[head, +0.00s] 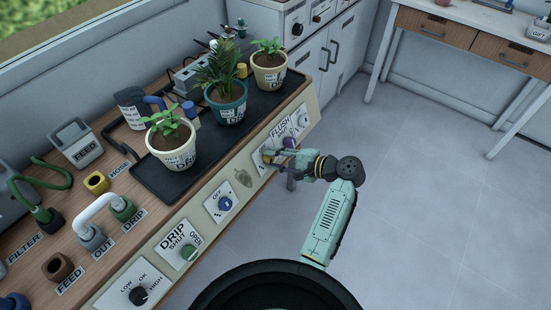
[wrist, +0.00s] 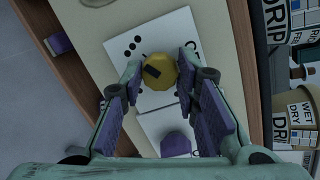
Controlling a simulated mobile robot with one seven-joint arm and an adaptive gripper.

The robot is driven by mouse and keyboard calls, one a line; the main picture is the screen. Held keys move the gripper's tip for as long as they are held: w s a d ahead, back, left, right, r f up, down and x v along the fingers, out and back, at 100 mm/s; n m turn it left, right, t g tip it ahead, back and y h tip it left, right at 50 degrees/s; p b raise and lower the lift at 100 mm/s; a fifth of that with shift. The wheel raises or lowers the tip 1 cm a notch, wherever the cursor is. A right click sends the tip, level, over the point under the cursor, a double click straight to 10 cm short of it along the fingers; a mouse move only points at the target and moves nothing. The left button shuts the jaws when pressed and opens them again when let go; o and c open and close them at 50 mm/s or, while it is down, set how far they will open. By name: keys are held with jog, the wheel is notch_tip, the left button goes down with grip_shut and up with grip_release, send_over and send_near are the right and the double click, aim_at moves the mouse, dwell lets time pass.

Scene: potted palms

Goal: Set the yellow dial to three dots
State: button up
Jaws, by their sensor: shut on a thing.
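The yellow dial (wrist: 160,83) sits on a white plate (wrist: 178,32) in the wrist view. A dark pointer mark lies on its face, left of centre and slanted toward the upper left. Three black dots (wrist: 132,47) are printed up and left of the dial. My gripper (wrist: 160,71) is shut on the dial, one fingertip on each side. In the head view my gripper (head: 267,156) is at the sloped front panel, where the dial is mostly hidden by the fingers.
A purple knob (wrist: 175,144) is close beside the dial, just below it in the wrist view. Potted plants stand on a dark tray (head: 150,178) behind the panel. A blue knob (head: 225,204) and a green DRIP knob (head: 189,253) are farther left. Open floor lies right.

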jog(key=shift+m, duration=0.6)
jog(key=o, duration=1.2)
jog(key=shift+c, duration=0.2)
jog(key=v, duration=1.2)
jog(key=shift+s+f, duration=0.1)
